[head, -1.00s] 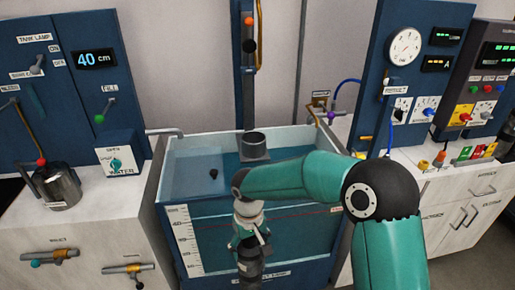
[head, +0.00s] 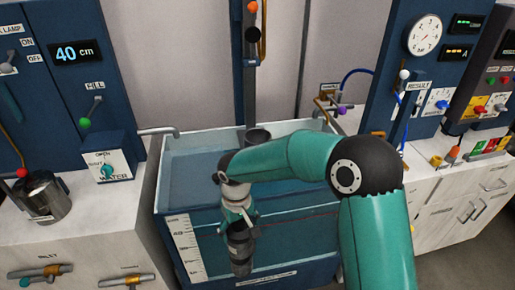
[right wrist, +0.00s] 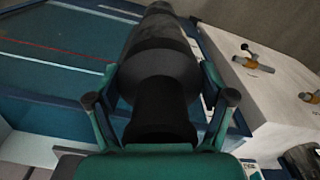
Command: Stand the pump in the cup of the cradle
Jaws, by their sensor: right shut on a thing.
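The pump (head: 240,250) is a dark cylinder hanging from my right gripper (head: 238,215), roughly upright in the head view, across the image of the tank's front wall. In the right wrist view, the pump (right wrist: 160,75) fills the space between the two fingers, which are shut on it. A dark round cup (head: 257,136), which looks like the cradle's cup, shows at the tank's back by the blue post. My right arm hides its lower part. The pump is apart from this cup. My left gripper is not in view.
The water tank (head: 177,150) has pale rims and a scale on its front. A blue post (head: 249,85) rises behind it. A tap (head: 160,132) reaches over its left rim. A metal jug (head: 42,196) stands on the left cabinet; an instrument panel (head: 392,75) stands at right.

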